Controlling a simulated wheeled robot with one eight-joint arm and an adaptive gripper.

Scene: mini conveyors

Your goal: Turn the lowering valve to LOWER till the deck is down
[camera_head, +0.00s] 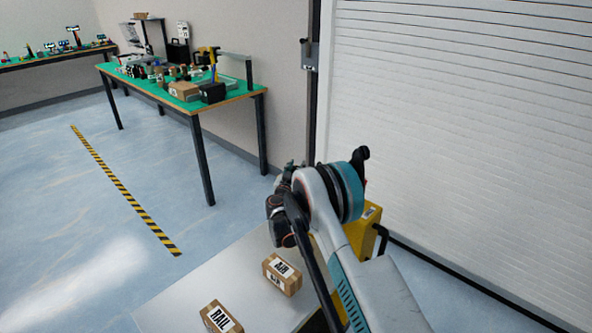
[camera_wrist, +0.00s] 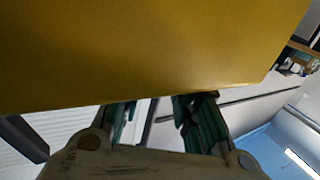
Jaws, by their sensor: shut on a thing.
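My gripper (camera_wrist: 162,112) shows at the bottom of the wrist view, its two green-padded fingers reaching up under the edge of a yellow housing (camera_wrist: 150,50). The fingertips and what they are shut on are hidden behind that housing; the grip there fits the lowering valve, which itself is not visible. In the head view the yellow housing (camera_head: 362,232) shows partly behind my arm. The pale deck (camera_head: 190,290) lies at the bottom, carrying a carton marked AIR (camera_head: 282,274) and one marked RAIL (camera_head: 220,318). The deck's height and any LOWER marking cannot be read.
A green-topped workbench (camera_head: 235,94) with boxes and tools stands at the back, and another bench (camera_head: 50,62) at the far left. A white shutter (camera_head: 460,140) closes the right side. Open blue floor with a yellow-black stripe (camera_head: 120,185) lies to the left.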

